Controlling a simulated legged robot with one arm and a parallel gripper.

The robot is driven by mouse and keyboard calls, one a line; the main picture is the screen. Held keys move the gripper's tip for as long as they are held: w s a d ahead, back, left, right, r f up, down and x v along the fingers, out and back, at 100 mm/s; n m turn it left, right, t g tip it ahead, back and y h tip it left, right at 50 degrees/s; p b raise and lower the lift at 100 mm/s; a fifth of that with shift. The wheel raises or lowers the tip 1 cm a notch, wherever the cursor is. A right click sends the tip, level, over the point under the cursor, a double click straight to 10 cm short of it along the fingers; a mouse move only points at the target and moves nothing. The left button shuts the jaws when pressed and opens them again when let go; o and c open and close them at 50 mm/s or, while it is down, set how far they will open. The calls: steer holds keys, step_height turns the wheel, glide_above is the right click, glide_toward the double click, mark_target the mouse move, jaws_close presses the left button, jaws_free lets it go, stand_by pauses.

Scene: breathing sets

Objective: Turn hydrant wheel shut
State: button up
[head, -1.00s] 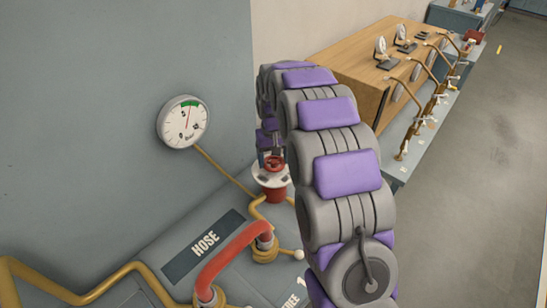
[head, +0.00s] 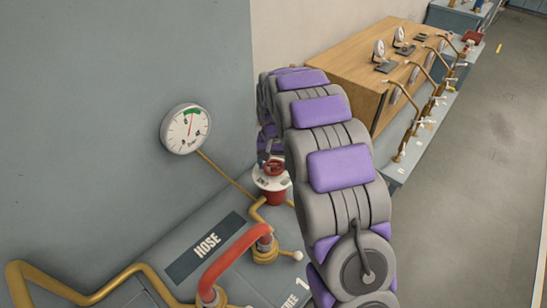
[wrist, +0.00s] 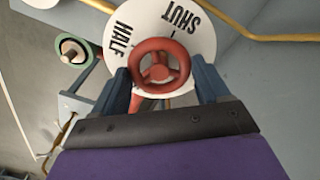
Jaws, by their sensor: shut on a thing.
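The red hydrant wheel (wrist: 160,68) sits over a white round plate (wrist: 206,22) marked HALF and SHUT in the wrist view. In the head view the wheel (head: 273,167) shows small above the white plate and a red base (head: 274,196). My arm hides the right side of this area and most of the gripper there.
A round gauge (head: 185,129) is on the grey wall at left. A wooden cabinet (head: 350,70) with several taps stands behind right. Floor at right is clear.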

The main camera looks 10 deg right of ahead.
steer(key=m+p, duration=0.2)
steer(key=m, duration=0.1)
steer(key=shift+s+r+m, duration=0.1)
steer(key=shift+m, duration=0.3)
steer(key=m+p, duration=0.3)
steer(key=m, duration=0.1)
steer(key=shift+d, duration=0.1)
steer(key=m+p, duration=0.2)
steer(key=m, duration=0.3)
steer(key=m+p, duration=0.1)
steer(key=m, duration=0.3)
steer(key=shift+m+p, duration=0.3)
steer(key=shift+p, duration=0.05)
steer(key=m, duration=0.3)
steer(key=shift+m+p, duration=0.3)
steer(key=shift+p, duration=0.1)
steer(key=m, duration=0.3)
steer(key=shift+m, duration=0.3)
steer(key=m, duration=0.3)
steer(key=shift+m+p, duration=0.3)
steer(key=shift+m, duration=1.9)
